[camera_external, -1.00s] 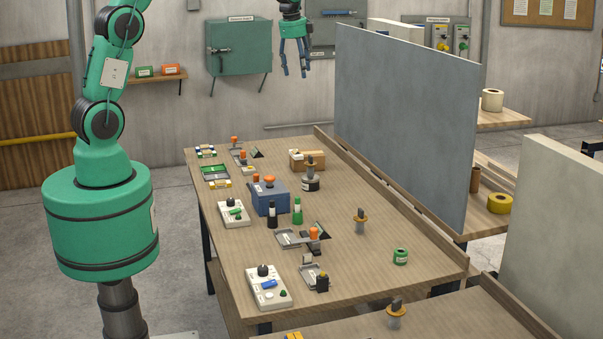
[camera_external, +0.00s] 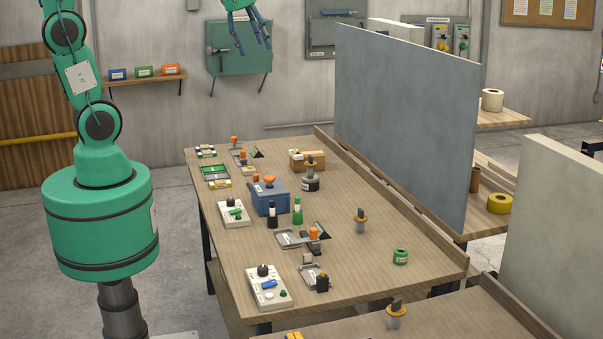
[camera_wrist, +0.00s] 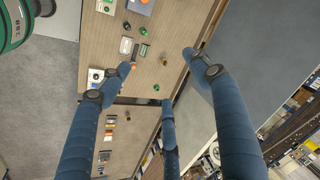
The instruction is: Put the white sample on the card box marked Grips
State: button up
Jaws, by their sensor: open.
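A small brown card box (camera_external: 312,156) stands at the far part of the wooden table in the external view. A small white piece (camera_external: 294,153), which looks like the white sample, shows at the box's left end, seemingly on its top. The mark on the box is too small to read. My gripper (camera_external: 256,30) is high above and beyond the far end of the table, well apart from the box. Its blue fingers are spread and empty. The wrist view shows my gripper (camera_wrist: 159,74) open over the table, with nothing between the fingers.
A blue box (camera_external: 268,198) with an orange top, bottles, trays and white control boxes (camera_external: 268,288) crowd the table's left and middle. A tall grey panel (camera_external: 405,120) stands along the right edge. The table's right front is mostly clear around a green tape roll (camera_external: 400,257).

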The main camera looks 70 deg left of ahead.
jog(key=s+d+f+n, duration=0.1)
jog(key=s+d, duration=0.3)
jog(key=s, duration=0.6)
jog(key=s+d+f+n+t, duration=0.1)
jog(key=s+d+n, duration=0.3)
jog(key=s, duration=0.5)
jog(key=shift+s+d+f+t+h, duration=0.35)
jog(key=shift+d+f, duration=0.2)
jog(key=shift+f, duration=0.1)
notch_tip(320, 180, down, 14)
jog(key=b, duration=1.4)
